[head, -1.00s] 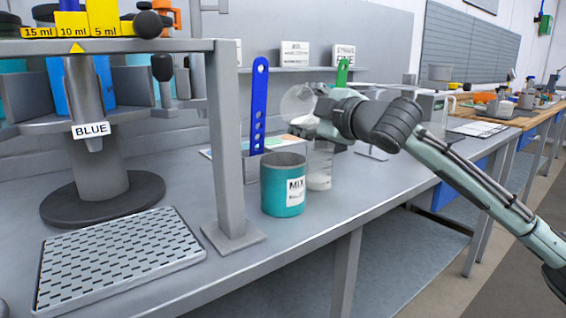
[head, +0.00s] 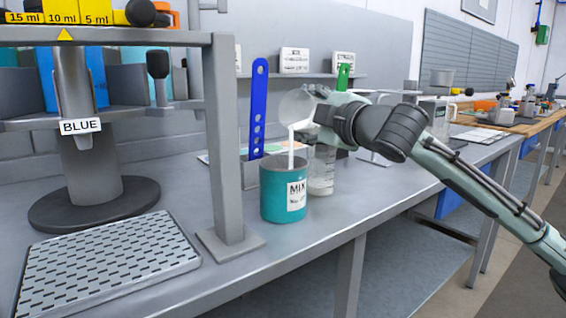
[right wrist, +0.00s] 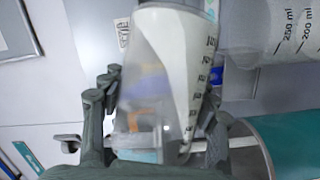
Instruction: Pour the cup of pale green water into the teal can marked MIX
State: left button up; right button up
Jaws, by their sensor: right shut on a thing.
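The teal can marked MIX (head: 285,205) stands upright on the grey bench, and its rim shows at the lower right of the right wrist view (right wrist: 292,140). My right gripper (head: 318,112) is shut on a clear cup (head: 296,106), held tilted above the can. A whitish stream (head: 291,150) runs from the cup's lip down into the can's mouth. In the right wrist view the cup (right wrist: 170,75) lies between my fingers, with pale liquid along its graduated side. The liquid level inside the can is hidden. My left gripper is not in view.
A clear graduated beaker (head: 322,172) stands close behind the can on the right. A blue perforated paddle (head: 258,105) stands upright behind it. A grey frame post (head: 228,150) and a perforated drip tray (head: 108,262) are to the left.

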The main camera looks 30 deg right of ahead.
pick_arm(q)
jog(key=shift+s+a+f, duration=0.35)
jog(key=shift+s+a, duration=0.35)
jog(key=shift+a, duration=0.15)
pick_arm(e)
jog(key=shift+s+a+r+n+t, duration=0.2)
jog(key=shift+a+r+n+t, duration=0.1)
jog(key=shift+a+n, duration=0.35)
dwell(0.4)
